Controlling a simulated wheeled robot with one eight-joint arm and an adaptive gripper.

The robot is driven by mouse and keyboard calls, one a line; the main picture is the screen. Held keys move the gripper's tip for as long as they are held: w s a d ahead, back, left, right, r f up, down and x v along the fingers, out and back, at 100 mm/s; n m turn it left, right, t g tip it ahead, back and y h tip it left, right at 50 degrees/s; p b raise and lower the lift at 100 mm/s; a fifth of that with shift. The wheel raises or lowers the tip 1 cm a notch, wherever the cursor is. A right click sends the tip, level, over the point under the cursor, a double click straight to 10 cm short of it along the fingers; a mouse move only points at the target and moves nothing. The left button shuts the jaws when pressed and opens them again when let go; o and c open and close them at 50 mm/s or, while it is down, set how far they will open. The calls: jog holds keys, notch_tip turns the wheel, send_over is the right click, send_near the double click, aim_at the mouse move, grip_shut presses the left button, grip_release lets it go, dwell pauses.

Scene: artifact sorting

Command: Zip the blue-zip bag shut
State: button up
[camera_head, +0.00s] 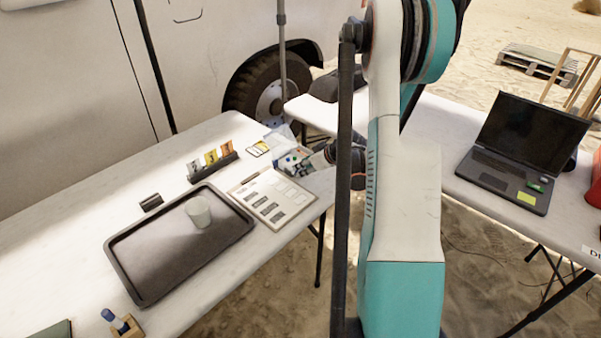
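A clear bag with some blue on it (284,134) lies at the far right corner of the white table. It is small in the picture and partly covered. My gripper (299,162) is at this corner, over or beside the bag. I cannot tell whether it touches the bag. The fingertips are too small and crowded to show whether they are open or shut. The bag's zip edge cannot be made out.
A laptop (520,150) is on the right table.

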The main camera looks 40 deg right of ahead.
aim_at(297, 171)
jog(key=shift+b+x, duration=0.4)
jog(key=shift+x, duration=1.25)
grip_shut()
jog(key=shift+w, duration=0.1)
